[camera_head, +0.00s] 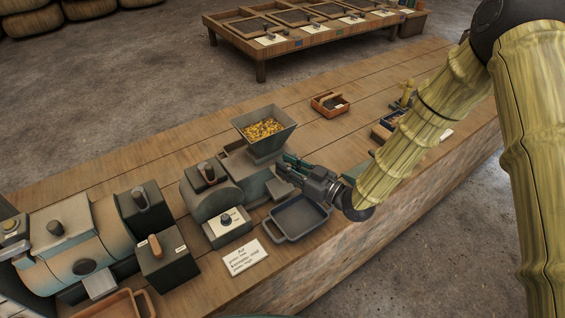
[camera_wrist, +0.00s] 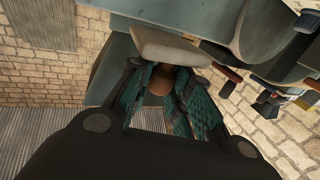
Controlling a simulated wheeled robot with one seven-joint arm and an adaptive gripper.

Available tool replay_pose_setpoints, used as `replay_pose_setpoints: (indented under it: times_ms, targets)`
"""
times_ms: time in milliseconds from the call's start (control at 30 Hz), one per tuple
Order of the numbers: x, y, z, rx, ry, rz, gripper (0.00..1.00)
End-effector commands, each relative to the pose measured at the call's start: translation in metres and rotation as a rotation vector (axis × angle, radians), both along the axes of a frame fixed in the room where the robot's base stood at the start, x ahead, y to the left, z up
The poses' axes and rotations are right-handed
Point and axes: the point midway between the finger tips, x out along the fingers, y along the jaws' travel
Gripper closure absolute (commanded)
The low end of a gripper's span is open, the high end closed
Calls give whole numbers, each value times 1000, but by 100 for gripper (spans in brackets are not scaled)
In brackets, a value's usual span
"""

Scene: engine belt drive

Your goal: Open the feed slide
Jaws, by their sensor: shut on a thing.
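The feed machine (camera_head: 250,160) stands on the wooden bench with a square hopper (camera_head: 285,139) full of yellow grain on top. My gripper (camera_head: 289,169) reaches in from the right, its teal fingers against the side of the machine just below the hopper. In the wrist view my gripper (camera_wrist: 160,85) is shut on a brown rounded knob (camera_wrist: 158,78), which looks like the feed slide's handle. A pale block (camera_wrist: 168,46) sits just beyond the knob. The slide itself is mostly hidden by the fingers, so I cannot tell how far it is drawn.
A dark tray (camera_head: 297,219) lies below my gripper, close to the bench edge. Another machine (camera_head: 75,245) fills the bench's left end. A small wooden box (camera_head: 330,104) stands behind, with clear bench around it.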

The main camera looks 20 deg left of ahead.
Motion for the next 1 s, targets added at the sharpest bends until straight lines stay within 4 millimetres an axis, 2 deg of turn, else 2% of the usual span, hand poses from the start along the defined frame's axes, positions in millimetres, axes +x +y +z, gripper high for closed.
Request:
replay_pose_setpoints:
  times_ms: [233, 267, 367, 767, 867, 1000]
  targets:
    - [0, -1, 0, 0, -1, -1, 100]
    - [0, -1, 0, 0, -1, -1, 77]
    - [0, -1, 0, 0, -1, 0, 58]
    - [-1, -4, 0, 0, 0, 0, 57]
    - [-4, -12, 0, 0, 0, 0, 57]
    - [-11, -33, 1, 0, 1, -3, 57]
